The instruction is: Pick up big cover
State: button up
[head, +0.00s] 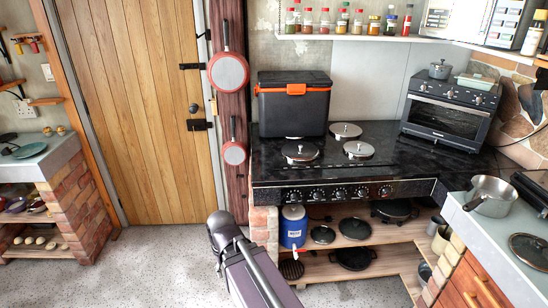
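Several round covers are in the head view, and I cannot tell by name which is the big cover. Three metal lids with knobs sit on the black stove top (410,165): a front left lid (300,152), a back lid (346,130) and a front right lid (358,150). A larger dark glass lid (530,250) lies on the right counter, partly cut off by the frame edge. My arm rises from the bottom centre, in front of the stove and apart from all the lids. My gripper is not in view.
A black cooler box (292,105) stands at the stove's back left. A small oven (442,121) stands at the back right. A steel saucepan (490,196) sits on the right counter (480,223). The floor (150,265) at left is clear.

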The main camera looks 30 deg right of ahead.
aim_at(297, 152)
jog(key=u, duration=0.4)
jog(key=k, duration=0.85)
jog(key=u, duration=0.65)
jog(key=i, duration=2)
jog(key=z, duration=0.4)
jog(key=i, duration=0.95)
jog(key=z, duration=0.8)
jog(key=i, duration=0.55)
jog(key=z, duration=0.85)
jog(key=i, duration=0.45)
jog(key=z, duration=0.15)
